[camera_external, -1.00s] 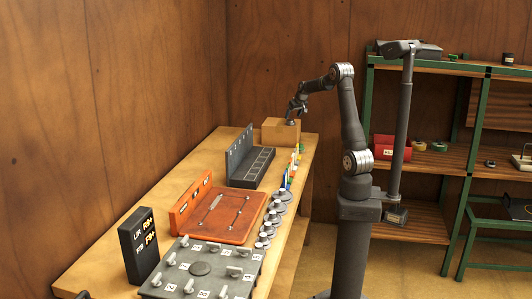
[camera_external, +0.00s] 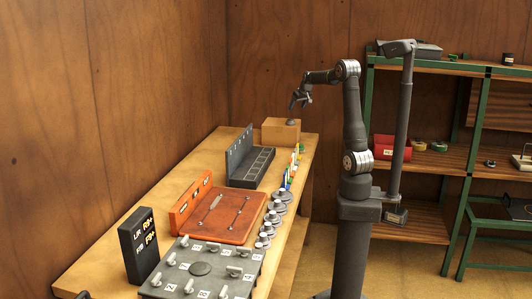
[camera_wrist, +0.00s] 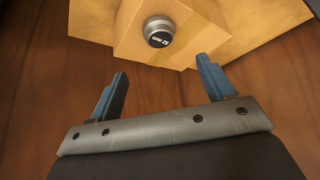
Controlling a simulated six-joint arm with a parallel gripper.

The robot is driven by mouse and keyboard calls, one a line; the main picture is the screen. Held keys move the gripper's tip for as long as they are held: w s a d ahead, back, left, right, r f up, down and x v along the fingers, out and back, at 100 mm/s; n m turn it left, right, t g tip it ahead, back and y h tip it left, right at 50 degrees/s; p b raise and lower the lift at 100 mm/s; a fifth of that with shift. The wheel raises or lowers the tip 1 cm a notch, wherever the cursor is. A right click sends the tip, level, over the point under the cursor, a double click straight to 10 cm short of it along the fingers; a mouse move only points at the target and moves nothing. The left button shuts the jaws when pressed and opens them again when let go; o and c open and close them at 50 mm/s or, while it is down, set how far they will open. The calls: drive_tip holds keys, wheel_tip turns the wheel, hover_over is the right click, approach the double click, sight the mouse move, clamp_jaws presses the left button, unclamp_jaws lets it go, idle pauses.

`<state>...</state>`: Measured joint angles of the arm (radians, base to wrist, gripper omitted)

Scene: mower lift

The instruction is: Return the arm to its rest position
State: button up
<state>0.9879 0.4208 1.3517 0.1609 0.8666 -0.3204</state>
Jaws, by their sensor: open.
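My gripper (camera_external: 300,103) hangs in the air above and in front of a wooden box (camera_external: 281,132) at the far end of the bench. It is open and empty. In the wrist view my gripper (camera_wrist: 163,88) shows two blue fingers spread wide with nothing between them. A grey round knob or weight (camera_wrist: 159,31) with a printed label sits on the box, apart from the fingers; it also shows small on the box top in the external view (camera_external: 291,121).
The wooden bench (camera_external: 112,240) carries a black slotted rack (camera_external: 250,167), an orange tray (camera_external: 222,215), a grey panel with pegs (camera_external: 200,269), a black display (camera_external: 139,246) and several grey discs (camera_external: 271,217). A green-framed shelf (camera_external: 430,155) stands at right.

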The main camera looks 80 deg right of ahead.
sight(291, 120)
drive_tip(key=x, duration=1.2)
drive_tip(key=shift+f, duration=0.1)
wheel_tip(291, 120, up, 3)
drive_tip(key=shift+s+a+f, duration=0.1)
drive_tip(key=shift+r, duration=0.35)
